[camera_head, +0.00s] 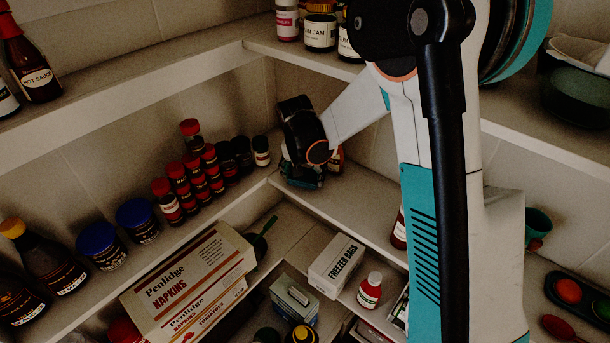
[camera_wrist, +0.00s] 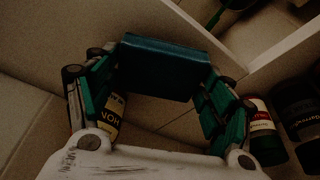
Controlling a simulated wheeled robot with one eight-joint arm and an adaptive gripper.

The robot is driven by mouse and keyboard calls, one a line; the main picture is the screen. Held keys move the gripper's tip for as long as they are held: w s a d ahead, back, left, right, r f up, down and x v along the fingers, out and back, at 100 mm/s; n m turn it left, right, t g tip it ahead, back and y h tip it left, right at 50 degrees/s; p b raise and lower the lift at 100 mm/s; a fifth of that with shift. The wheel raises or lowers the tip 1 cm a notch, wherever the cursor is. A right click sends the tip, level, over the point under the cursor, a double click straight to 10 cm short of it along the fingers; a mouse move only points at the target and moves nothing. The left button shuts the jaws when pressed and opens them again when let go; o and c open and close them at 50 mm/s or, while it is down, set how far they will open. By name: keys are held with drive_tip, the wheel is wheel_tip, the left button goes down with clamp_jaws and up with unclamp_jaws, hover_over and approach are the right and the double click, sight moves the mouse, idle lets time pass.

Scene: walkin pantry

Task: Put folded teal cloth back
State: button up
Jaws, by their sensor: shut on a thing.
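The folded teal cloth (camera_wrist: 168,65) shows in the wrist view as a dark teal block between the two fingers of my gripper (camera_wrist: 163,85). My gripper is shut on it. In the head view my gripper (camera_head: 304,178) is at the corner of the middle shelf, right of the spice jars. The cloth is hard to tell from the teal finger pads there. A jar with a yellow label (camera_wrist: 111,112) stands behind the left finger in the wrist view.
Several red-capped spice jars (camera_head: 190,180) and dark jars stand left of my gripper. A napkins box (camera_head: 190,285) and a freezer bags box (camera_head: 337,265) are below. The middle shelf's right arm (camera_head: 345,212) has bare room. The upper shelf edge (camera_head: 225,57) runs above.

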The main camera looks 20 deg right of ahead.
drive_tip(key=shift+x, duration=0.85)
drive_tip(key=shift+f, duration=0.1)
drive_tip(key=o, duration=1)
drive_tip(key=shift+o, duration=0.2)
drive_tip(key=shift+s, duration=0.1)
drive_tip(key=v, duration=1.2)
